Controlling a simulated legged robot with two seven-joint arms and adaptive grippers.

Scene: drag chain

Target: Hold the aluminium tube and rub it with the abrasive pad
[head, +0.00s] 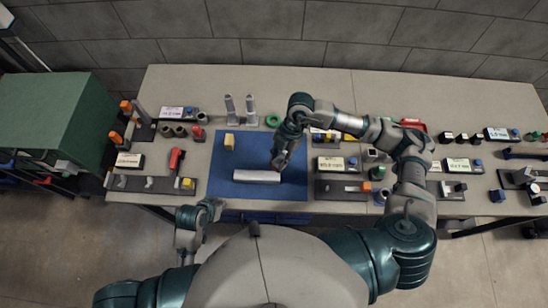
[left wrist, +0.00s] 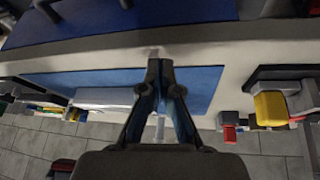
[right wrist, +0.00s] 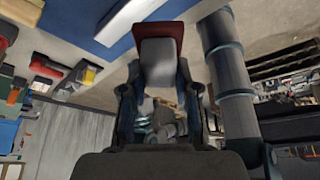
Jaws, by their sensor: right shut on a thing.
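The aluminium tube (head: 256,176), pale silver, lies flat near the front of the blue mat (head: 225,186). It also shows as a pale bar in the left wrist view (left wrist: 105,97) and right wrist view (right wrist: 115,22). My right gripper (head: 277,164) is just behind the tube, apart from it or touching, I cannot tell. It is shut on the abrasive pad, a grey block with a dark red face (right wrist: 160,38). My left gripper (head: 212,205) is in front of the table's front edge, away from the tube. Its fingertips (left wrist: 158,65) meet with nothing seen between them.
A tan block (head: 229,142) stands on the mat behind the tube. Stations with small parts line both sides, including a red-handled tool (head: 176,160) at left. Two grey posts (head: 240,108) and a green ring (head: 272,120) stand behind the mat. The mat's left part is mostly clear.

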